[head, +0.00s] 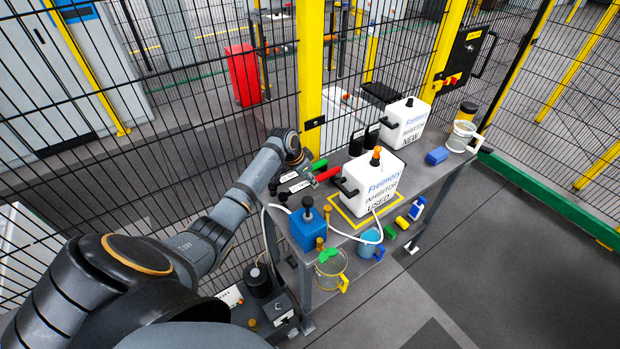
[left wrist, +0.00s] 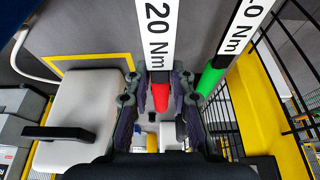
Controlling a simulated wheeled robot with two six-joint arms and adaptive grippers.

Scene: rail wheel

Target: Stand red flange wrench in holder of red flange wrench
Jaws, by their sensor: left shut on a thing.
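The red flange wrench (head: 328,174) shows its red grip at the table's left end, near the white canister marked USED. My left gripper (head: 308,177) is shut on it. In the left wrist view the fingers (left wrist: 160,85) close on either side of the red grip (left wrist: 160,97), and a white "20 Nm" label (left wrist: 157,35) runs in line with it. I cannot tell whether the wrench touches the table. Two dark upright cylinders (head: 356,143) stand behind it and may be holders; which one belongs to red is not clear. My right gripper is out of view.
A green-gripped wrench (head: 319,165) lies close beside the red one. The USED canister (head: 371,188) stands to the right, and a blue container (head: 308,230) with a hose stands in front. A yellow fence post (head: 310,80) rises behind the table.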

